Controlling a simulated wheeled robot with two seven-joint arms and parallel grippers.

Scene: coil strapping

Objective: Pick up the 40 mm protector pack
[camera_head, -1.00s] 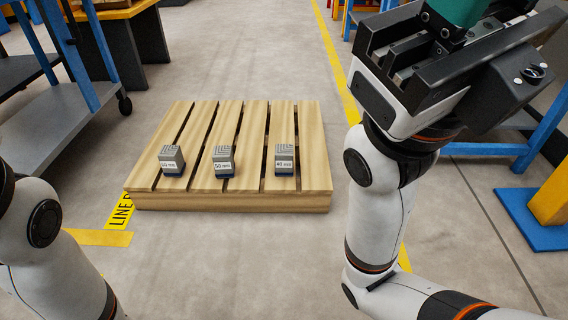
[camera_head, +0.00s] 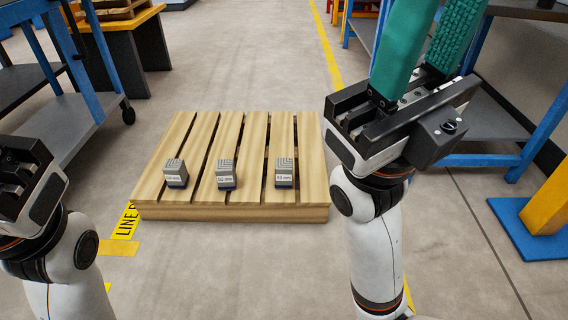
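The 40 mm protector pack (camera_head: 285,172) is a small grey block with a dark blue base and a white label, standing at the right of the wooden pallet (camera_head: 160,210). Two similar packs stand to its left: a middle one (camera_head: 225,175) that seems labelled 50 mm, and a left one (camera_head: 175,173) whose label is hard to read. My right gripper (camera_head: 428,45) is raised at the upper right, well apart from the packs. Its teal fingers point up with a gap between them, tips out of frame. My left gripper (camera_head: 22,180) shows only its body at the left edge; its fingers are hidden.
A blue-framed cart (camera_head: 70,115) stands at the left, with a dark and yellow table (camera_head: 140,50) behind it. A blue-framed bench (camera_head: 510,100) and a blue floor plate with a yellow post (camera_head: 535,235) are at the right.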

